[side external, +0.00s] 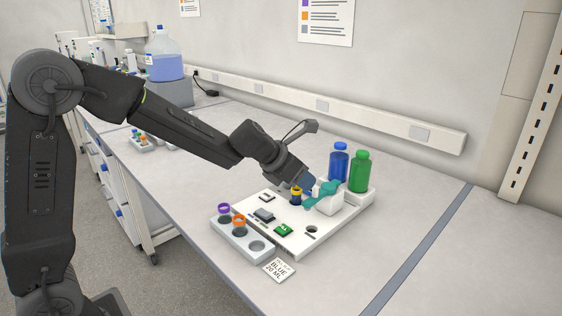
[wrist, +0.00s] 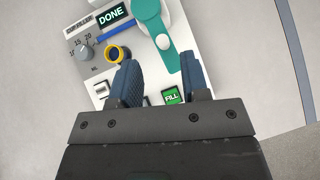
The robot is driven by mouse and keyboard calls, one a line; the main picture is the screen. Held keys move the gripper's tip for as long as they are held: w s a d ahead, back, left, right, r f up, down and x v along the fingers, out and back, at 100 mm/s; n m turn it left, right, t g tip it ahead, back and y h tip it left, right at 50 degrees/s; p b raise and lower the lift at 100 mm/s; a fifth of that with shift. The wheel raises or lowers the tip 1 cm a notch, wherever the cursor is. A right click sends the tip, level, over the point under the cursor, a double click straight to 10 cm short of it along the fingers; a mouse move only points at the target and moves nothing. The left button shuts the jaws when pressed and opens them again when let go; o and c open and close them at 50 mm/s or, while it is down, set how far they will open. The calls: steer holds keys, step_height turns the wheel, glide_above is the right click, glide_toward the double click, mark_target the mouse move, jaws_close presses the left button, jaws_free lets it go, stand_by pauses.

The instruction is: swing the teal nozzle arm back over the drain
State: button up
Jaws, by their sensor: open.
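The teal nozzle arm (side external: 322,195) sits at the front of a white dispenser block on a white base board. In the wrist view the teal arm (wrist: 149,12) runs from the top edge down toward my right finger, which partly hides it. Whether a finger touches the teal arm I cannot tell. A dark round hole (side external: 312,229), likely the drain, is at the board's front right.
A yellow-ringed vial (side external: 296,193) stands on the board beside my gripper. A green FILL button (side external: 284,230) is in front. Blue (side external: 339,163) and green (side external: 360,171) bottles stand behind. A vial rack (side external: 254,258) is at the front. A panel (wrist: 112,15) reads DONE. The right bench is clear.

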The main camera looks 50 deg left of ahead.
steer(key=v, duration=0.7)
steer(key=shift+s+r, duration=0.25)
steer(key=shift+r, duration=0.05)
steer(key=shift+a, duration=0.1)
steer(key=shift+c, duration=0.8)
steer(key=w+a+m+g+h, duration=0.1)
steer(key=m, duration=0.1)
steer(key=w+a+f+m+g+h, duration=0.1)
steer(key=a+m, duration=0.1)
steer(key=w+a+f+m+g+h, duration=0.1)
steer(key=w+a, duration=0.1)
steer(key=shift+a+m, duration=0.2)
steer(key=shift+m, duration=0.2)
steer(key=c, duration=0.6)
steer(key=a+m+h, duration=0.1)
steer(key=a+m+g+h, duration=0.1)
steer(key=a+m, duration=0.1)
steer(key=a+m+g+h, duration=0.1)
steer(key=shift+w+a+f, duration=0.1)
steer(key=shift+w+a, duration=0.25)
jaws_close()
steer(key=m, duration=0.1)
glide_toward(312, 196)
steer(key=shift+g+h, duration=0.3)
steer(key=shift+g, duration=0.1)
steer(key=x, duration=0.5)
steer(key=shift+w+a+f, duration=0.1)
steer(key=shift+w+a, duration=0.2)
steer(key=shift+w+d, duration=0.25)
steer(key=shift+d, duration=0.35)
